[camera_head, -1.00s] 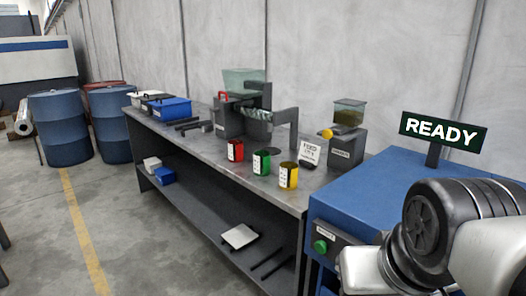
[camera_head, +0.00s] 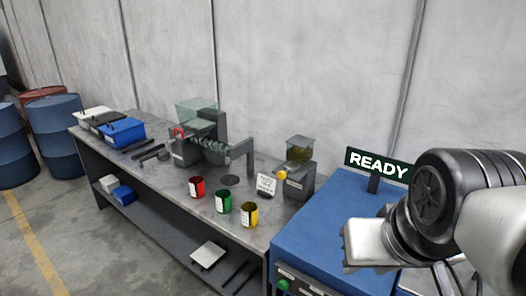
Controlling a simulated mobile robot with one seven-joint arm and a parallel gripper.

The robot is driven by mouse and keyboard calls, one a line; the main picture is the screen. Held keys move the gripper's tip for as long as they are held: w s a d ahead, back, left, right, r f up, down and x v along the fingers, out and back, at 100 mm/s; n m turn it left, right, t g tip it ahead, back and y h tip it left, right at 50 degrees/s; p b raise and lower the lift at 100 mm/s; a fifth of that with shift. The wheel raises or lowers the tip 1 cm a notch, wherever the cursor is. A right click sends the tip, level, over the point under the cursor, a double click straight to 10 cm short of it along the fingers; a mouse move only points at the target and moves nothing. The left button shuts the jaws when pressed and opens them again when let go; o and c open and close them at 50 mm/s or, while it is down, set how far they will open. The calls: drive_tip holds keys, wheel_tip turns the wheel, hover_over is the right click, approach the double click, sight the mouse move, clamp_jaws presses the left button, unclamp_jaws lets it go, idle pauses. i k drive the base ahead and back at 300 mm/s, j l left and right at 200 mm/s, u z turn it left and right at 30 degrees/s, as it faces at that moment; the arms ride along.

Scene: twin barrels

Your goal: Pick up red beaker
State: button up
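A red beaker (camera_head: 197,188) with a white label stands upright on the grey workbench (camera_head: 150,170), near its front edge. A green beaker (camera_head: 222,202) and a yellow beaker (camera_head: 249,215) stand in a row to its right. My arm is at the right of the view, over the blue machine and well apart from the beakers. Its pale metal end part (camera_head: 368,243) shows, but I cannot make out the gripper's fingers.
A grinder-like machine (camera_head: 196,142) stands behind the red beaker. A small sign (camera_head: 266,185) and a hopper device (camera_head: 297,168) are to the right. A blue machine (camera_head: 320,225) with a READY sign (camera_head: 378,166) adjoins the bench. Blue bins (camera_head: 122,131) and barrels (camera_head: 58,127) are left.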

sight(197, 187)
drive_tip(key=i+j+z, duration=0.1)
drive_tip(key=j+z, duration=0.15)
drive_tip(key=i+j+z, duration=0.1)
drive_tip(key=j+z, duration=0.15)
drive_tip(key=j, duration=0.15)
drive_tip(key=i+j+z, duration=0.1)
drive_tip(key=j+z, duration=0.4)
drive_tip(key=j, duration=1.8)
drive_tip(key=i+j, duration=0.15)
drive_tip(key=j, duration=0.7)
